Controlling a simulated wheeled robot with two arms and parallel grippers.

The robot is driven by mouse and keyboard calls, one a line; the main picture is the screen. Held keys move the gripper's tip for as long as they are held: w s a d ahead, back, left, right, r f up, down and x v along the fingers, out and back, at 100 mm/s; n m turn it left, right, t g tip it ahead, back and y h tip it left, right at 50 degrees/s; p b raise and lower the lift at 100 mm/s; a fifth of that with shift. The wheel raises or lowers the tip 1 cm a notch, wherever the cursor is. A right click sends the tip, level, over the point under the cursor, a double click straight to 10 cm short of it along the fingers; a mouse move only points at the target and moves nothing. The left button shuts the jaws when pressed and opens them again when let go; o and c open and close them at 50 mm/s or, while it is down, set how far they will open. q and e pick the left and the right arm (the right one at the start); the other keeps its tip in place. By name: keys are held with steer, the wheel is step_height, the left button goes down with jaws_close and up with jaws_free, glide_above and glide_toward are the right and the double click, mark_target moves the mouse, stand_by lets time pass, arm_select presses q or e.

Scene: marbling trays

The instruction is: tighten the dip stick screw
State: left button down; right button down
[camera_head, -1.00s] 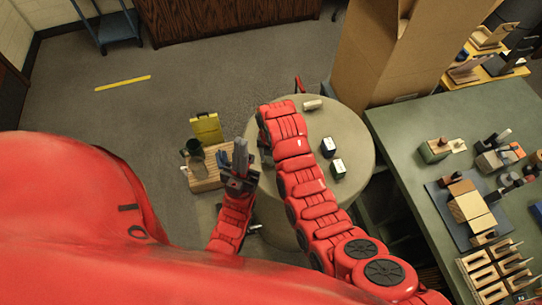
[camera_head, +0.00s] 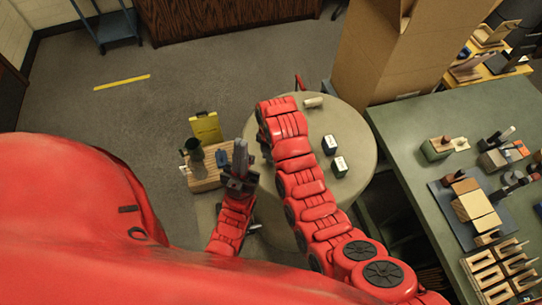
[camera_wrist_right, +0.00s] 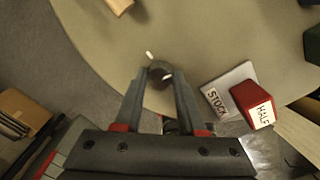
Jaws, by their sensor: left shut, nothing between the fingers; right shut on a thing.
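In the right wrist view, a dark round knob (camera_wrist_right: 159,72) with a pale mark sits between the fingertips at the round table's edge. It may be the dip stick screw; no label shows. My right gripper (camera_wrist_right: 160,77) is shut on this knob. In the head view my right arm (camera_head: 300,175) reaches over the round table and its gripper is hidden. My left gripper (camera_head: 240,152) is shut and empty, at the left side of the table. No dip stick can be made out clearly.
The round table (camera_head: 352,125) holds two small labelled blocks (camera_head: 330,145) and a pale cylinder (camera_head: 313,102). A red HALF block (camera_wrist_right: 252,100) stands by a STOCK card (camera_wrist_right: 225,92). A wooden stand (camera_head: 206,180) is left. A green bench (camera_head: 410,125) stands right.

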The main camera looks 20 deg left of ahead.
steer(key=shift+f+m+b, duration=0.1)
steer(key=shift+m+b, duration=0.3)
steer(key=shift+m, duration=0.5)
steer(key=m, duration=0.2)
steer(key=shift+m, duration=0.4)
steer(key=m, duration=0.3)
steer(key=shift+m, duration=0.3)
steer(key=m, duration=0.4)
steer(key=shift+b, duration=0.3)
steer(key=m, duration=1.3)
steer(key=shift+b, duration=0.3)
steer(key=m, duration=0.6)
steer(key=shift+m, duration=0.3)
steer(key=m+b, duration=0.1)
steer(key=m, duration=1.1)
steer(key=shift+m, duration=0.3)
steer(key=m, duration=0.6)
steer(key=shift+m, duration=0.3)
